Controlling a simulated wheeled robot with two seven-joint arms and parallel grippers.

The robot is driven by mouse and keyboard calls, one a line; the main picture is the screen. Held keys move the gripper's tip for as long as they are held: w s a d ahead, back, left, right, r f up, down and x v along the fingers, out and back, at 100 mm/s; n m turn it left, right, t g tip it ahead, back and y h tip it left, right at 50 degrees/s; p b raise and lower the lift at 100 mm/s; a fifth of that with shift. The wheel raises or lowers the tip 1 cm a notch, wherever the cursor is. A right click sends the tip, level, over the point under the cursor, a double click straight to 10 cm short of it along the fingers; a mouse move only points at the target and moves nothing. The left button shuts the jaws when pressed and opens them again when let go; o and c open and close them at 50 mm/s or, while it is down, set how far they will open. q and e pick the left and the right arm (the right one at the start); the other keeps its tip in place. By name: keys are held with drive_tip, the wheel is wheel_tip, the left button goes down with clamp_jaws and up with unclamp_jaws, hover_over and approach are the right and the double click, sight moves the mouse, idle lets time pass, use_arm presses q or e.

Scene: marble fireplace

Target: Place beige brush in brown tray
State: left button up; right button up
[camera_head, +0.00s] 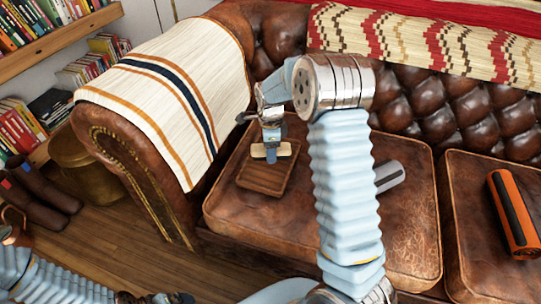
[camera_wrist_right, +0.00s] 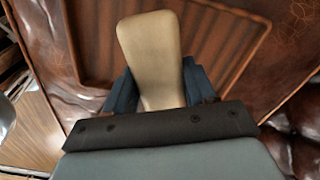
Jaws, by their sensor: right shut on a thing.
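The brown tray (camera_head: 265,178) lies on the left seat cushion of the leather sofa, and it fills much of the right wrist view (camera_wrist_right: 92,40). My right gripper (camera_head: 271,151) is over the tray's far part and points down. It is shut on the beige brush (camera_head: 258,151). In the right wrist view the brush (camera_wrist_right: 150,50) sticks out from between the dark blue fingers (camera_wrist_right: 160,90), with the tray behind it. I cannot tell whether the brush touches the tray. My left gripper (camera_head: 155,298) is partly cut off at the bottom edge, its fingers unclear.
A grey cylinder (camera_head: 389,176) lies on the same cushion, partly behind my right arm. An orange and black cylinder (camera_head: 513,215) lies on the right cushion. The sofa armrest with a striped blanket (camera_head: 165,90) rises left of the tray. Bookshelves (camera_head: 50,50) stand at far left.

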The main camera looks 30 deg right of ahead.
drive_tip(key=shift+w+f, duration=0.15)
drive_tip(key=shift+f, duration=1.55)
drive_tip(key=shift+f, duration=0.2)
drive_tip(key=o, duration=1.1)
wheel_tip(320, 180, up, 12)
drive_tip(key=shift+r, duration=0.2)
